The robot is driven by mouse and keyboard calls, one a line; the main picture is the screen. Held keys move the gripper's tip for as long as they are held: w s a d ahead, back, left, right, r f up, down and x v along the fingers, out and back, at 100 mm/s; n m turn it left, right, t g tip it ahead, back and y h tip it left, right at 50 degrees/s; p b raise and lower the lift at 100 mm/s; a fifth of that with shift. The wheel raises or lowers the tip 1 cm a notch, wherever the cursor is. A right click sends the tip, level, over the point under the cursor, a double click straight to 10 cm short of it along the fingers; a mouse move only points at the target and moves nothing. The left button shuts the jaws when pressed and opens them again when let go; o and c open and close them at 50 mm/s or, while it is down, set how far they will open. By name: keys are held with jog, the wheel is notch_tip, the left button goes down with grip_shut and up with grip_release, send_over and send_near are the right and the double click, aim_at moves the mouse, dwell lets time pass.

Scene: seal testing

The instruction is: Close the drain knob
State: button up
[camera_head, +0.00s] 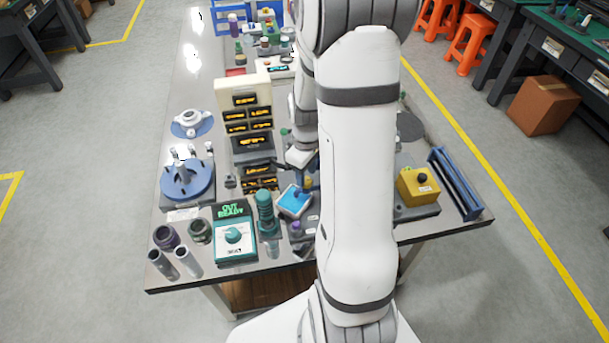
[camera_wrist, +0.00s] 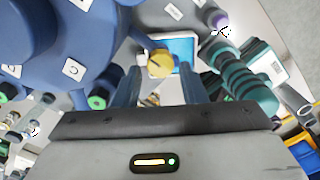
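A small round yellow knob (camera_wrist: 160,63) with a dark mark on its face shows in the wrist view, beside a large blue body with white letter tags (camera_wrist: 73,69). It is the likeliest drain knob, but I see no readable drain label. My gripper (camera_wrist: 159,72) is open, with a blue finger on each side of the knob in the picture. I cannot tell whether the fingers touch it. In the head view my gripper (camera_head: 311,166) is over the table, partly hidden by my arm. A small yellow part (camera_head: 308,183) shows just below it.
A light-blue tray (camera_head: 295,212) lies below the gripper; a teal ribbed column (camera_head: 265,212) stands left of it. A teal box with a green display (camera_head: 236,251) is at the front edge. A yellow button box (camera_head: 418,187) and a blue rail (camera_head: 455,183) stand right.

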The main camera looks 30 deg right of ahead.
jog(key=shift+f, duration=1.05)
